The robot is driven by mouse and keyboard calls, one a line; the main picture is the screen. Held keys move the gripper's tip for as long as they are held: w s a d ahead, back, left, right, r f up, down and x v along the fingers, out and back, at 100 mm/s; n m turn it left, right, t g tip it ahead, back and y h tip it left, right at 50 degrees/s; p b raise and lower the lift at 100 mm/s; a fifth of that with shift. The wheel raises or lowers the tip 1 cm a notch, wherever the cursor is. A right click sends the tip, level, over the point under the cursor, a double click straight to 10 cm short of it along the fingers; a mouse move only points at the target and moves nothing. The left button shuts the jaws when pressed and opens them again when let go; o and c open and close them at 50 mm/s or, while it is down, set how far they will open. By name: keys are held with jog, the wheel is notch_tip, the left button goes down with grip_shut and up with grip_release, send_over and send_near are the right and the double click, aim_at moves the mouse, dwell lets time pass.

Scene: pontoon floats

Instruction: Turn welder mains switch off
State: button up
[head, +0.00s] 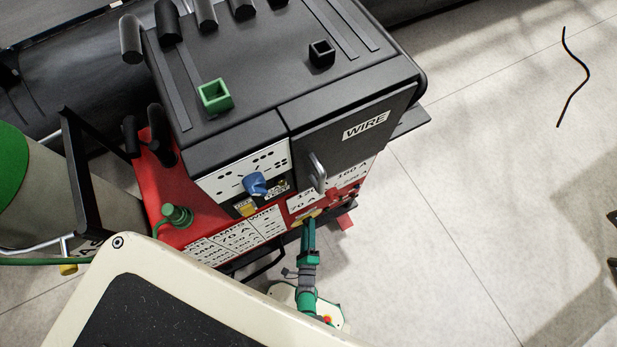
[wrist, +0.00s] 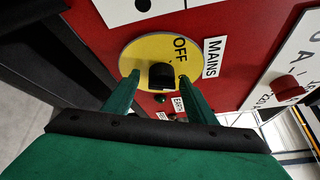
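The welder mains switch is a black knob (wrist: 162,76) on a round yellow plate (wrist: 146,52) marked OFF, with a MAINS label (wrist: 212,57) beside it, on the red front panel. In the wrist view my gripper (wrist: 159,78) has its two green fingers apart, one on each side of the knob, with gaps showing. I cannot tell whether the fingertips touch the plate, nor which way the knob points. The fingers and gripper body hide the plate's lower part. In the head view my gripper (head: 308,221) is at the low front of the welder (head: 345,95) and partly covers the switch.
A blue knob (head: 256,184) and a handle (head: 317,172) are above the switch on the welder's front. A red knob (wrist: 285,88) is to its right in the wrist view. A green-topped cylinder (head: 40,190) stands left.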

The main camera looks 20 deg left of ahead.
jog(key=v, duration=1.1)
jog(key=shift+d, duration=0.1)
